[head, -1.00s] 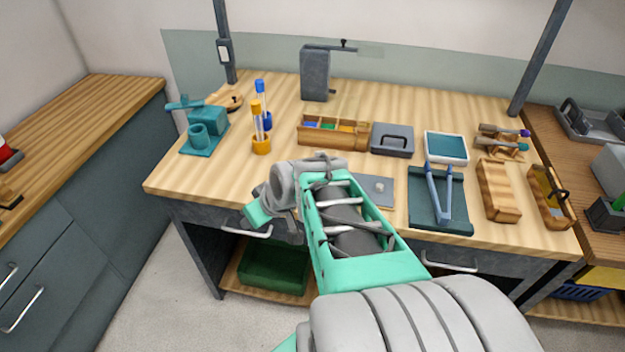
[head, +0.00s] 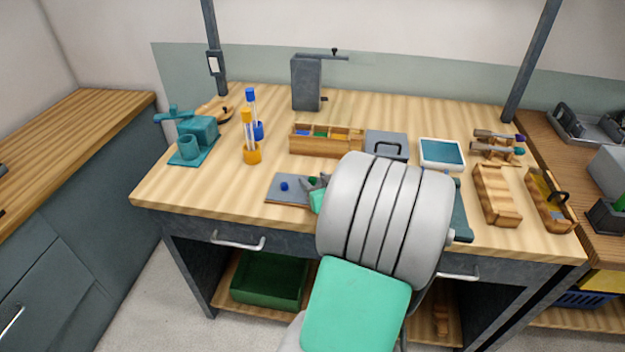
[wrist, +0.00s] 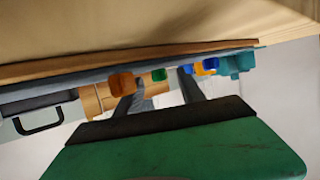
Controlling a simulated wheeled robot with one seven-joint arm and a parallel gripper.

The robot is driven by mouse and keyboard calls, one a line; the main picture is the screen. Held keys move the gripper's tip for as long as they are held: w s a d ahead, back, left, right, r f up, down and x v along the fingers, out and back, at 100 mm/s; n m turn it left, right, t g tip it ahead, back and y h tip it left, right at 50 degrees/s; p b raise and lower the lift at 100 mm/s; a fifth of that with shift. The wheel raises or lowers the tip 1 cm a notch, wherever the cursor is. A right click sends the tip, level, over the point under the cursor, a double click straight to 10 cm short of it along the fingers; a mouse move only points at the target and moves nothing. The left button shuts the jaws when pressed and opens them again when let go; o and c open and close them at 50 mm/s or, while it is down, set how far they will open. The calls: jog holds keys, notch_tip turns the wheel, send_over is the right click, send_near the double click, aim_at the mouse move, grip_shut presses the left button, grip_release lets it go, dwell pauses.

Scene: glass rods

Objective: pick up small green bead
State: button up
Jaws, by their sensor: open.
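In the wrist view, which is turned over with the bench at the top, a small green bead (wrist: 159,75) shows against the board, between the directions of my two fingers. My gripper (wrist: 160,88) is open, with nothing held, and its dark fingers point toward the board. An orange bead (wrist: 122,82) is by the left finger and a blue bead (wrist: 187,69) by the right one. In the head view my gripper (head: 318,184) is low over the grey board (head: 285,198), mostly behind my arm. A blue bead (head: 284,186) lies on the board there; the green bead is hidden.
A wooden compartment box (head: 325,148) and a grey case (head: 385,144) stand behind the board. Orange (head: 252,153) and blue (head: 258,130) tube stands are to the left, with a teal vise (head: 197,132) beyond. Bare bench lies left of the board.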

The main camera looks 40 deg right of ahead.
jog(key=shift+w+f, duration=0.1)
jog(key=shift+w, duration=0.1)
grip_shut()
dwell(0.3)
